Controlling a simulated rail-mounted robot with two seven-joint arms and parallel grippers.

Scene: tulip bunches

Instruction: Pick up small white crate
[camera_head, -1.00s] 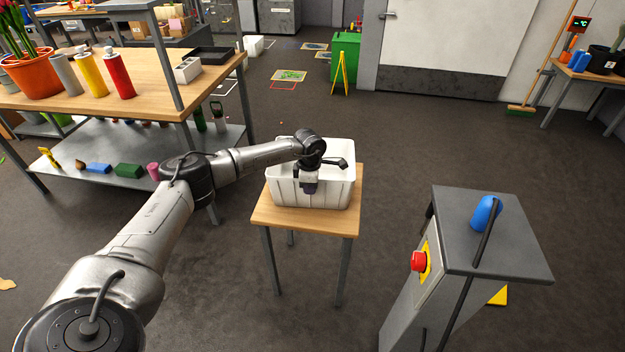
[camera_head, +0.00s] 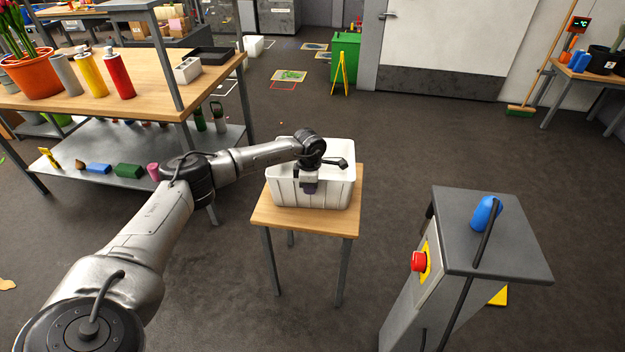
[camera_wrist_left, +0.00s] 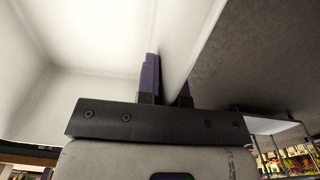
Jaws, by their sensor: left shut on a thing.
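The small white crate (camera_head: 334,190) sits upright on a small wooden-topped table (camera_head: 290,222) in the middle of the head view. My left gripper (camera_head: 310,186) reaches down over the crate's near wall. In the left wrist view, the gripper (camera_wrist_left: 170,88) has one finger inside the crate and one outside, shut on the wall of the crate (camera_wrist_left: 100,30). The outer finger is mostly hidden behind the wall. The crate's inside looks empty where it shows. My right gripper is in no frame.
A workbench (camera_head: 150,70) with spray cans and an orange pot (camera_head: 32,76) stands at the left. A grey pedestal (camera_head: 490,240) with a red button (camera_head: 418,261) stands at the right front. Open dark floor lies behind the small table.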

